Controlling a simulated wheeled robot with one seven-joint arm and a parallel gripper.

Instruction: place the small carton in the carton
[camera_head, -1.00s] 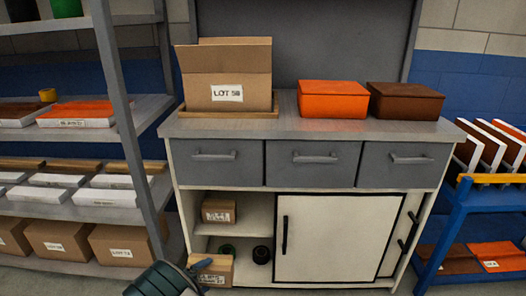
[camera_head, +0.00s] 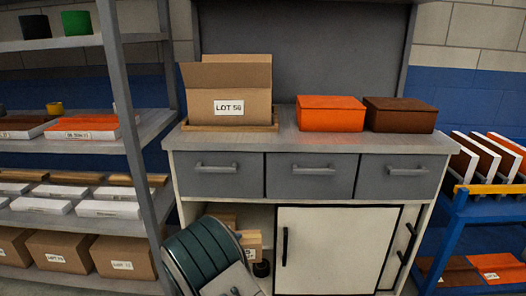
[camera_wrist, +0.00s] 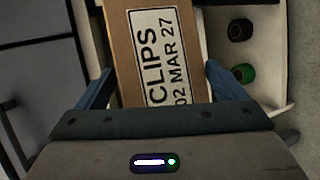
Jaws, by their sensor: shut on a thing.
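My gripper (camera_wrist: 160,88) is shut on a small brown carton (camera_wrist: 128,50) with a white label reading CLIPS, one blue finger on each side. In the head view the small carton (camera_head: 251,241) shows in front of the cabinet's open shelf, partly hidden by my arm. The carton (camera_head: 257,103) marked LOT 58 stands on the countertop at the left, with its flaps up. Its inside cannot be seen.
An orange box (camera_head: 331,119) and a brown box (camera_head: 400,120) stand right of the carton on the countertop (camera_head: 300,142). Another small carton (camera_head: 226,219) is on the cabinet shelf. A shelving rack stands left, a blue rack (camera_head: 455,225) right.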

